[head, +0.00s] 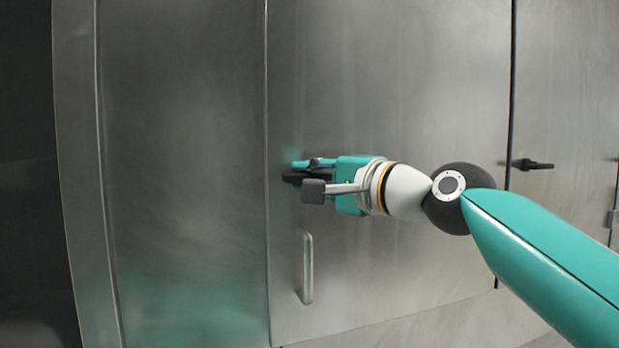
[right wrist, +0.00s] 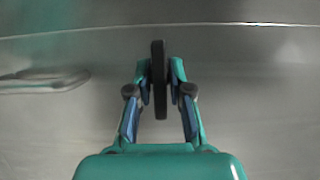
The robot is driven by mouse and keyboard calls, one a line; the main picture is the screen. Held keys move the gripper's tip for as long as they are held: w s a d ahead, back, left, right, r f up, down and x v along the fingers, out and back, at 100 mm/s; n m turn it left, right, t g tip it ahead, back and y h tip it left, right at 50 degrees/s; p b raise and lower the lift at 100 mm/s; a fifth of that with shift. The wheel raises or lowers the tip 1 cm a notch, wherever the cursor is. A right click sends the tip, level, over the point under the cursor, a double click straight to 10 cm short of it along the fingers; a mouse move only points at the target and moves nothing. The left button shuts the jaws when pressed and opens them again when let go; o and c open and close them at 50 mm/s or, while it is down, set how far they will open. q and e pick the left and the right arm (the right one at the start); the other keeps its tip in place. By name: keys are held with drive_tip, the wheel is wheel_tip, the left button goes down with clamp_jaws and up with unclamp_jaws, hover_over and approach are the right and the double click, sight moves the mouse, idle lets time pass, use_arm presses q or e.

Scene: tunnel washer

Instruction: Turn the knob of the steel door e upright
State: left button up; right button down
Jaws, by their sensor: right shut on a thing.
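The steel door (head: 420,90) with a vertical bar handle (head: 307,268) fills the middle of the head view. Its black knob (head: 291,179) sits near the door's left edge, above the handle, and looks about horizontal, not upright. My right gripper (head: 307,176) reaches in from the right and is shut on the knob, hiding part of it. In the right wrist view the knob (right wrist: 159,78) is a thin dark bar between both fingertips of the gripper (right wrist: 160,88). My left gripper is not in view.
The handle also shows in the right wrist view (right wrist: 45,82), beside the gripper. Another black knob (head: 533,164) lies horizontal on the panel to the right. A plain steel panel (head: 180,150) is on the left. The space before the panels looks clear.

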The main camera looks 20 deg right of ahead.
drive_tip(key=shift+f, duration=0.1)
drive_tip(key=shift+a+n+g+p, duration=0.1)
drive_tip(key=shift+n+g+p, duration=0.2)
drive_tip(key=shift+n+p, duration=0.65)
drive_tip(key=n+g+h+p, duration=0.1)
drive_tip(key=n+p, duration=0.1)
drive_tip(key=p, duration=0.1)
drive_tip(key=shift+n+p, duration=0.25)
drive_tip(key=shift+p, duration=0.15)
drive_tip(key=n+h+p, duration=0.1)
drive_tip(key=n+p, duration=0.1)
drive_tip(key=shift+n+g+h, duration=0.3)
drive_tip(key=shift+n+g, duration=0.1)
drive_tip(key=shift+n+h+p, duration=0.8)
drive_tip(key=shift+n+p, duration=0.1)
drive_tip(key=shift+n, duration=0.3)
drive_tip(key=shift+f+n+g+h, duration=0.15)
drive_tip(key=shift+n+g+h, duration=0.15)
drive_tip(key=shift+n+h, duration=1.1)
drive_tip(key=shift+n, duration=0.5)
drive_tip(key=shift+f, duration=0.1)
